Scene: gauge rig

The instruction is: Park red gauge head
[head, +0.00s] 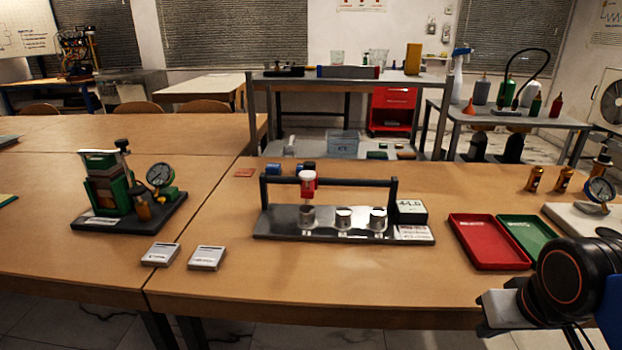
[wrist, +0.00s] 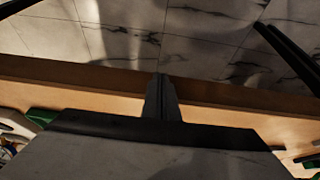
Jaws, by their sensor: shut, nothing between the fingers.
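The red gauge head (head: 308,184), with a white upper part, hangs on the crossbar of a black gauge rig (head: 270,228) on the front table. It sits at the left of the bar, above the leftmost of three metal cylinders (head: 307,216). I cannot tell whether it touches that cylinder. My gripper is shut and empty in the wrist view (wrist: 161,95), over the table's edge and the floor. In the head view my arm is at the lower right, far from the gauge head; the fingertips are not clear there.
A small display box (head: 410,212) stands at the rig's right end. Red (head: 486,262) and green (head: 527,236) trays lie farther right. A green dial-gauge stand (head: 108,196) is at left, with two small grey blocks (head: 207,258) near the front edge. Table front between blocks and red tray is clear.

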